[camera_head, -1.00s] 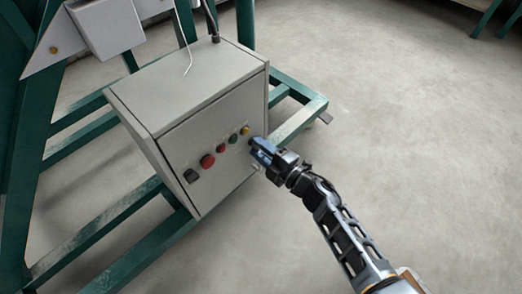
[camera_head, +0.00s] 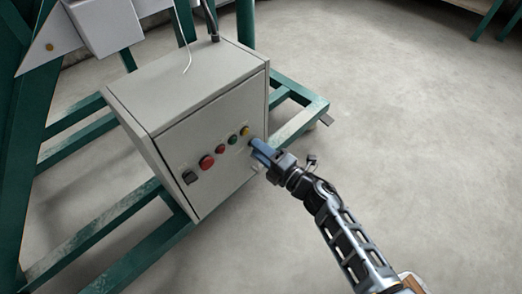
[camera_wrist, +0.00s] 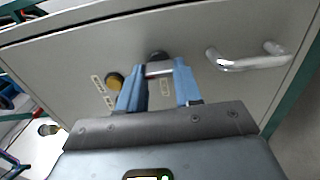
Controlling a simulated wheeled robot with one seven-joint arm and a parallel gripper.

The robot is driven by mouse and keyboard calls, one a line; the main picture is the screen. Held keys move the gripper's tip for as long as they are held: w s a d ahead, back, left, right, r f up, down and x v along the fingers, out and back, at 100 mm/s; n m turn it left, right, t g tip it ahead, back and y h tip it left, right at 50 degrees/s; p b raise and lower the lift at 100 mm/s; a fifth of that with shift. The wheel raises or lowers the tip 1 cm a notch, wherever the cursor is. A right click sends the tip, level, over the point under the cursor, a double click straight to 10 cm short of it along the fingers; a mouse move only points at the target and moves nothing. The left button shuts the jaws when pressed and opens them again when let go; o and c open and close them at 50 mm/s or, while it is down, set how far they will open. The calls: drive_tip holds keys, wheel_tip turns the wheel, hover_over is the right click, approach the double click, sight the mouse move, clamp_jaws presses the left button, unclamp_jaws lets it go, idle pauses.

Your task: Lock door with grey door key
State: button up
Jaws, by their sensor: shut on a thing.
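The door (camera_head: 218,182) is the light grey front of a control cabinet and looks closed. My gripper (camera_head: 254,148) is at its right side, fingers pointing at the panel. In the wrist view, my gripper's blue fingers (camera_wrist: 159,70) are shut on the grey door key (camera_wrist: 158,70), of which a small silvery part shows between the tips. A dark round lock (camera_wrist: 157,55) is right in front of the key. The key appears to meet the lock, but how deep it sits cannot be seen.
A silver bar handle (camera_wrist: 245,64) is right of the lock in the wrist view. A yellow button (camera_head: 245,131), a green one and red ones line the door, with a black switch (camera_head: 190,177). Green frame beams (camera_head: 300,122) surround the cabinet; open floor lies to the right.

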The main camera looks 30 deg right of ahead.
drive_tip(key=o, duration=1)
drive_tip(key=shift+o, duration=0.2)
drive_tip(key=p+v, duration=0.2)
drive_tip(key=v, duration=0.5)
drive_tip(key=shift+s, duration=0.35)
drive_tip(key=shift+d, duration=0.1)
drive_tip(key=s+r+m+h, duration=0.1)
drive_tip(key=s+r+m, duration=0.25)
drive_tip(key=s, duration=0.35)
drive_tip(key=s+a+r+m+h, duration=0.1)
drive_tip(key=s+r+m+h, duration=0.1)
drive_tip(key=s+m, duration=0.3)
drive_tip(key=s+r+m+h, duration=0.1)
drive_tip(key=s+r+m, duration=0.1)
drive_tip(key=s, duration=0.6)
drive_tip(key=s+a+r+m+g+h, duration=0.1)
drive_tip(key=s+r+m+g+h, duration=0.1)
drive_tip(key=s+r+m, duration=1.05)
wheel_tip(320, 180, up, 32)
drive_tip(key=n+p, duration=0.1)
drive_tip(key=p, duration=2.9)
drive_tip(key=shift+s, duration=0.3)
